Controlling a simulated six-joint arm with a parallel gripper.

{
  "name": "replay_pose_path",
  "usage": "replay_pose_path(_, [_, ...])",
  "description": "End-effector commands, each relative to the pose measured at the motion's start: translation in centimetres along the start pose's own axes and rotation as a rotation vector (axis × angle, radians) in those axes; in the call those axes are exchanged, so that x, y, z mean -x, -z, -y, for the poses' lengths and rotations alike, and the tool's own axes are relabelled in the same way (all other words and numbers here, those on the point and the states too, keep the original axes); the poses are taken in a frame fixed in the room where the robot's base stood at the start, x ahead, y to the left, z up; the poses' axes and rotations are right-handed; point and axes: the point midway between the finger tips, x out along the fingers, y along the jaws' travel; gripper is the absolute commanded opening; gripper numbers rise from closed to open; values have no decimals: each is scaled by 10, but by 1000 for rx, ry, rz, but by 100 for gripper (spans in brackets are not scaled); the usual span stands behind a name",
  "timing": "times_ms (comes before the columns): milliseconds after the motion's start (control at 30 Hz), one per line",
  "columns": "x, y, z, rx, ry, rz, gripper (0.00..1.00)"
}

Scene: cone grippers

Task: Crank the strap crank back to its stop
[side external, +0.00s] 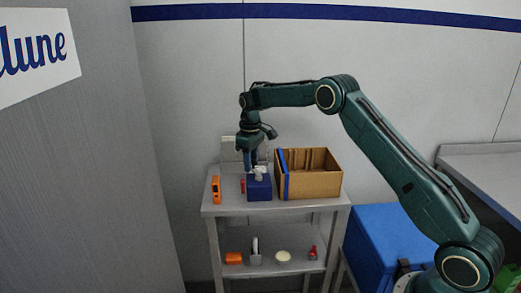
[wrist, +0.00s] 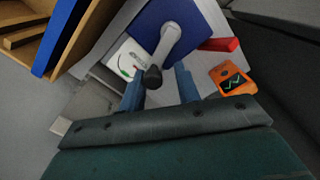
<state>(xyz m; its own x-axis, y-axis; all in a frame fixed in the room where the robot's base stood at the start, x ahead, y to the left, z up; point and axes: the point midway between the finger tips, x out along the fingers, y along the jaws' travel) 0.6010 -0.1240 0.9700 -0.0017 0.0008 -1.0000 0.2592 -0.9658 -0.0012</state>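The strap crank is a blue block (side external: 259,190) with a pale grey crank arm (side external: 260,173) on top, standing on the upper shelf. In the wrist view the blue block (wrist: 195,30) carries the grey arm (wrist: 165,42), which ends in a dark knob (wrist: 152,77). My gripper (side external: 252,168) is over the block, pointing down. In the wrist view my gripper (wrist: 158,74) is open, one blue finger on each side of the knob. Visible gaps separate the knob from the fingers. Whether the fingertips are level with the knob is hard to tell.
An open cardboard box (side external: 318,185) with a blue strap (side external: 284,175) stands right of the crank. An orange device (side external: 216,190) stands to its left, and a red piece (wrist: 218,44) lies beside the block. The lower shelf (side external: 300,267) holds several small items.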

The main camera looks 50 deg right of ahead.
Motion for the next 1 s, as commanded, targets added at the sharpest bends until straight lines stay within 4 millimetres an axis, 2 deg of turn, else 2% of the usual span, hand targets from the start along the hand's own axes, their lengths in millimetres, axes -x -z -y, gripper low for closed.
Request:
replay_pose_path(200, [-1,1,2,2,2,3,15])
replay_pose_path(1000, [-2,5,19,1,0,1,15])
